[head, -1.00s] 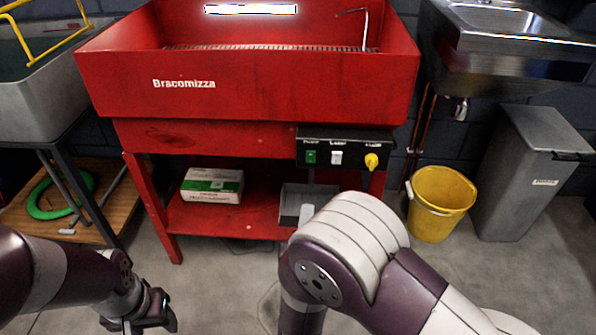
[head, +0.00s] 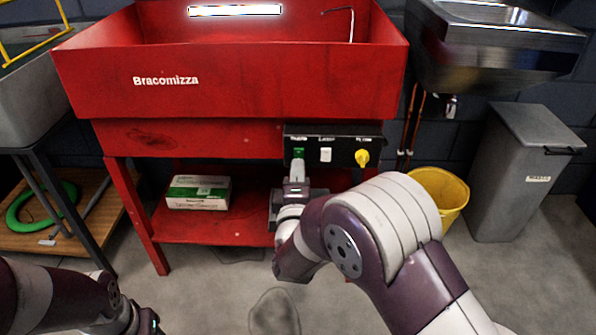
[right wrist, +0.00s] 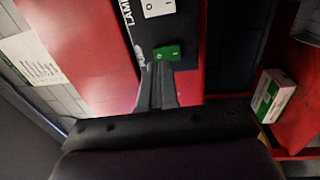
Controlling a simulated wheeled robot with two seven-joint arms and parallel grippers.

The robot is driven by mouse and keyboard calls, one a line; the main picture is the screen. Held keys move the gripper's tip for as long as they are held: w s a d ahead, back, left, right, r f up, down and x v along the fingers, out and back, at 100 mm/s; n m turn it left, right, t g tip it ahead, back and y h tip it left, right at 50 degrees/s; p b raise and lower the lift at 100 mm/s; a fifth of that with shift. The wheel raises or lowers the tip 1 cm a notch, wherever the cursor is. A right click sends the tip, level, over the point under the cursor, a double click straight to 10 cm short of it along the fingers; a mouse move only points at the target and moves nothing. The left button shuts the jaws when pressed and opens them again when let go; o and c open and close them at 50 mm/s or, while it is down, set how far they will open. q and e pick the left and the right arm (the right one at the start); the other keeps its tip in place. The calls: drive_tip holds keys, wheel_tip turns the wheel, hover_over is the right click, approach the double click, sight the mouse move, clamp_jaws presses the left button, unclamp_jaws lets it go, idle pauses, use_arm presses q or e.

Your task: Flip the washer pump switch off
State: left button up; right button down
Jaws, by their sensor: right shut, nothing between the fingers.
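The black control panel (head: 343,143) on the front of the red washer carries a green rocker switch (head: 299,153) at left, a white switch (head: 325,155) and a yellow knob (head: 362,157). In the right wrist view the green switch (right wrist: 168,53) shows 0 and I marks, just beyond my fingertips. My right gripper (head: 297,168) is shut and empty, its tips at the lower part of the green switch; I cannot tell whether they touch it. The closed fingers (right wrist: 157,72) also show in the wrist view. My left gripper (head: 150,322) is at the bottom edge, mostly cut off.
The red washer (head: 230,85) has a lower shelf with a green-and-white box (head: 198,192) and a grey container partly behind my right gripper. A yellow bucket (head: 452,190) and grey bin (head: 512,185) stand at right. A steel sink (head: 490,50) hangs above them.

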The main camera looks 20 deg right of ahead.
sight(299, 155)
drive_tip(key=shift+b+x, duration=0.45)
drive_tip(key=shift+x, duration=0.65)
use_arm(q)
drive_tip(key=shift+f, duration=0.85)
use_arm(e)
drive_tip(key=shift+w+d, duration=0.1)
drive_tip(key=shift+w, duration=0.25)
